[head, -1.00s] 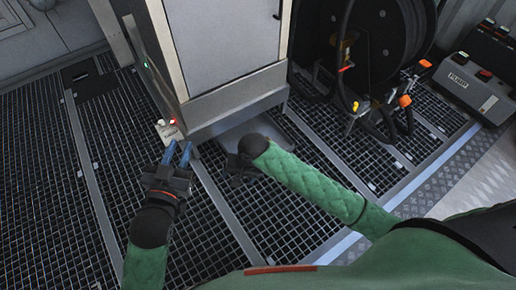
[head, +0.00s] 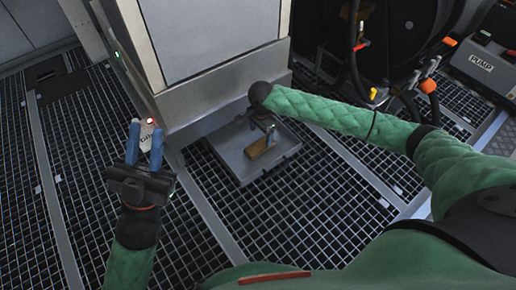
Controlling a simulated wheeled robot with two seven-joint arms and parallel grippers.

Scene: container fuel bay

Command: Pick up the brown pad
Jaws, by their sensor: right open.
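The brown pad (head: 260,148) lies in a shallow grey tray (head: 284,155) on the grating floor, by the foot of the pale cabinet. My right gripper (head: 262,132) is open and points down just above the pad; its wrist and fingers hide part of the pad's far end. I cannot tell whether the fingers touch the pad.
The pale cabinet (head: 205,40) stands directly behind the tray. A hose reel (head: 405,40) and a pump box (head: 482,65) stand at right. Grating in front is clear.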

